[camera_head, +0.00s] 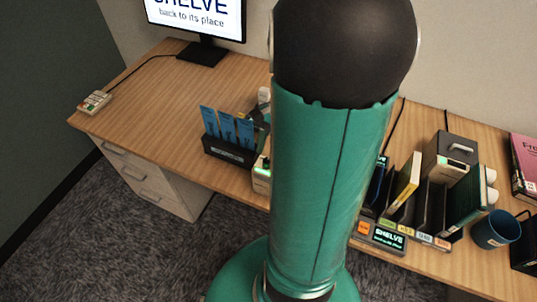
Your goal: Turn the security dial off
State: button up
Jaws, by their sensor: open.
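I cannot make out a security dial in the head view. A pale device with a small green light (262,176) stands at the desk's front edge, mostly hidden behind my green arm. A small white box with coloured marks on top (95,101) lies at the desk's far left corner, with a cable running from it; whether it carries a dial is too small to tell. My arm fills the middle of the view and covers the centre of the desk. My gripper is not in view.
The wooden desk (150,95) is clear at left. A monitor (200,20) stands at the back. A black holder (229,151) with blue cards is left of my arm. At right are a sorter with upright books (405,185), a "SHELVE" display (389,238) and a blue mug (495,231).

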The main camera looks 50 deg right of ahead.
aim_at(267, 163)
jog(key=shift+x, duration=1.35)
jog(key=c, duration=1)
jog(key=shift+w+n, duration=0.1)
jog(key=shift+n, duration=0.3)
jog(key=n+g, duration=0.1)
jog(key=n, duration=0.1)
jog(key=n+g, duration=0.1)
jog(key=n, duration=0.1)
jog(key=shift+w+h, duration=0.15)
jog(key=shift+h, duration=0.25)
jog(key=n, duration=0.3)
jog(key=n+g+h, duration=0.1)
jog(key=n, duration=0.2)
jog(key=shift+w+a+h, duration=0.1)
jog(key=shift+h, duration=0.2)
jog(key=shift+n, duration=0.3)
